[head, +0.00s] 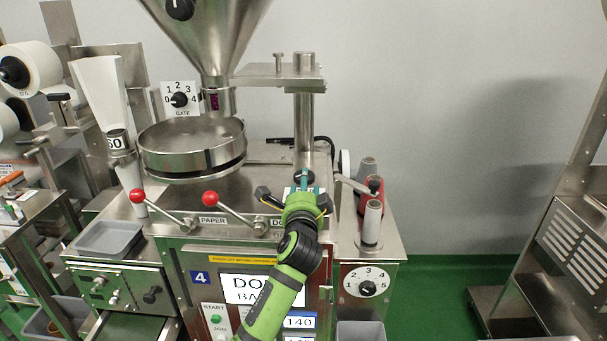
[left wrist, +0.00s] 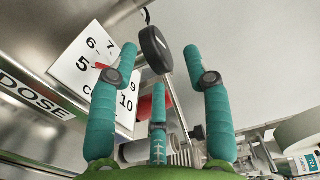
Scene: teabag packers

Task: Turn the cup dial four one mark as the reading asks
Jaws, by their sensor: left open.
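The cup dial's white card (left wrist: 75,62) shows in the left wrist view with the numbers 5 to 10; my finger covers part of it. A red pointer tip (left wrist: 101,66) shows near the 5 and 6. A round black knob (left wrist: 155,50) appears between my fingertips; I cannot tell whether they touch it. The right gripper is out of view.
The machine carries a blue 4 label (head: 200,278) and a partly covered display (head: 243,288). Two red-knobbed levers (head: 210,199) lie left of my gripper. A crank (head: 352,184) and thread cones (head: 372,222) stand close on the right. A GATE dial (head: 180,99) is behind.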

